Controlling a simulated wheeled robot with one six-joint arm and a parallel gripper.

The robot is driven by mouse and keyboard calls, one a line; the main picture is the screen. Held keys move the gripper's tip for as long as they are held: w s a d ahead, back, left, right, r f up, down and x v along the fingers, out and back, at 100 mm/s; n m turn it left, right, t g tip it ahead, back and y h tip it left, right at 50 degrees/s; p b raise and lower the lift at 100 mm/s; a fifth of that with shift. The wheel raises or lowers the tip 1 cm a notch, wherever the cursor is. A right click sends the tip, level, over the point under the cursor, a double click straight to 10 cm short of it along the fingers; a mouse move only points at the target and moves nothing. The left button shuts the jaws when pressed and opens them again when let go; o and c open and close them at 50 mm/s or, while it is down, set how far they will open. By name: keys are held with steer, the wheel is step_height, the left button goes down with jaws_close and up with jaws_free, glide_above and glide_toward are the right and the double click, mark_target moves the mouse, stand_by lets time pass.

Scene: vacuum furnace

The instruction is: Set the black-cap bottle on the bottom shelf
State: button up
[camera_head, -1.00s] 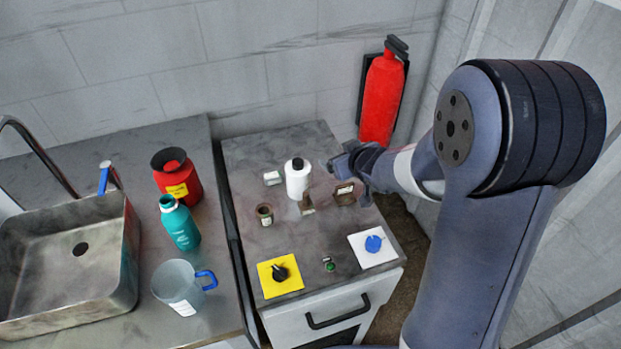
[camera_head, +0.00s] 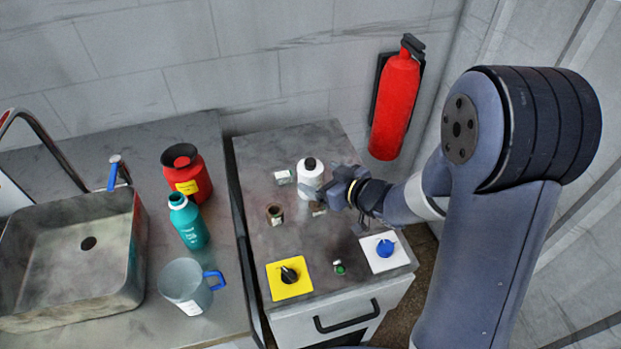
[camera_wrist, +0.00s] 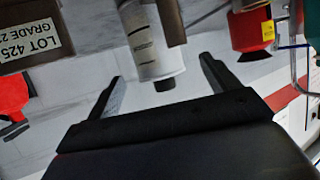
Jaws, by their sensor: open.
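The white bottle with a black cap (camera_head: 311,175) stands upright on the grey counter top beside the wall. In the wrist view, which looks upside down, the bottle (camera_wrist: 152,45) shows in line with the gap between the fingers, its cap towards the palm. My gripper (camera_head: 338,190) is just right of the bottle in the head view. Its fingers (camera_wrist: 162,68) are open and hold nothing; I cannot tell whether they reach around the bottle. I cannot make out a bottom shelf in either view.
A labelled brown block (camera_wrist: 35,35) and a second brown piece (camera_wrist: 172,18) are close to the bottle. A small white item (camera_head: 283,177) and a brown cup (camera_head: 275,214) sit left. Yellow (camera_head: 276,290) and white knob plates (camera_head: 372,262) are at the front. A red extinguisher (camera_head: 394,105) hangs behind.

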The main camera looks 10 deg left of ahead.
mark_target(310, 172)
steer(key=shift+p+x, duration=0.45)
steer(key=shift+x, duration=2.2)
steer(key=shift+d, duration=0.1)
steer(key=shift+w+r, duration=0.1)
steer(key=c, duration=1.4)
